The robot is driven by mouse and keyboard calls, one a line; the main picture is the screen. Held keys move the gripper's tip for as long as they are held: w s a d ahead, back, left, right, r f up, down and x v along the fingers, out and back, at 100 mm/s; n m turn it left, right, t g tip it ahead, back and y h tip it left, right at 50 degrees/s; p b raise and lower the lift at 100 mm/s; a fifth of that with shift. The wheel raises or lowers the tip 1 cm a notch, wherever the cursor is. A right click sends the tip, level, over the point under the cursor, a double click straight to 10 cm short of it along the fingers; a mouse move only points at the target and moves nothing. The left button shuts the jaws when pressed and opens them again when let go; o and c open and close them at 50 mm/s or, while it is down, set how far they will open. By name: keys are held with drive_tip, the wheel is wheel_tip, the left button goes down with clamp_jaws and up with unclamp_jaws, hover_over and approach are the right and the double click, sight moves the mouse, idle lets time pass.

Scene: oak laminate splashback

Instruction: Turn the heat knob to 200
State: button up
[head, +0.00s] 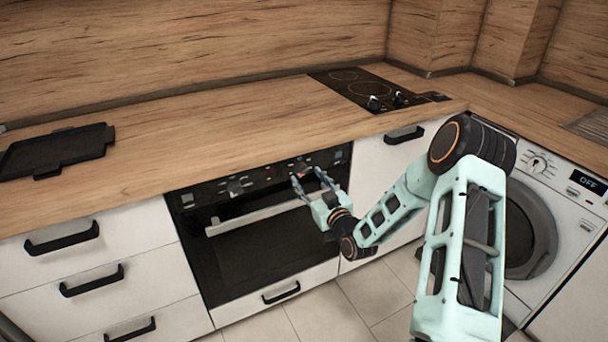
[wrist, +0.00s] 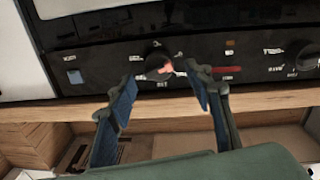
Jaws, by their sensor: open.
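The black oven (head: 262,238) is set under the wooden counter, with a control panel along its top. One dark knob (wrist: 158,64) sits on the panel between my fingertips in the wrist view, with a small reddish mark on its face. Its right-hand counterpart in the head view (head: 302,166) is just beyond my fingers. A second knob (head: 235,187) is further left; the wrist view shows it at the right edge (wrist: 307,58). The labels are too small to read, so I cannot tell which knob sets heat. My gripper (head: 307,176) (wrist: 161,77) is open; contact with the knob cannot be told.
The oven's door handle (head: 258,215) runs just below the panel, close to my gripper. The counter edge (wrist: 270,99) lies close to the panel. A cooktop (head: 372,88) and black board (head: 55,150) are on the counter. A washing machine (head: 545,215) stands right.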

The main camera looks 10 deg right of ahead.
sight(304, 173)
drive_tip(key=shift+x, duration=1.75)
drive_tip(key=c, duration=1.2)
drive_tip(key=shift+o, duration=0.2)
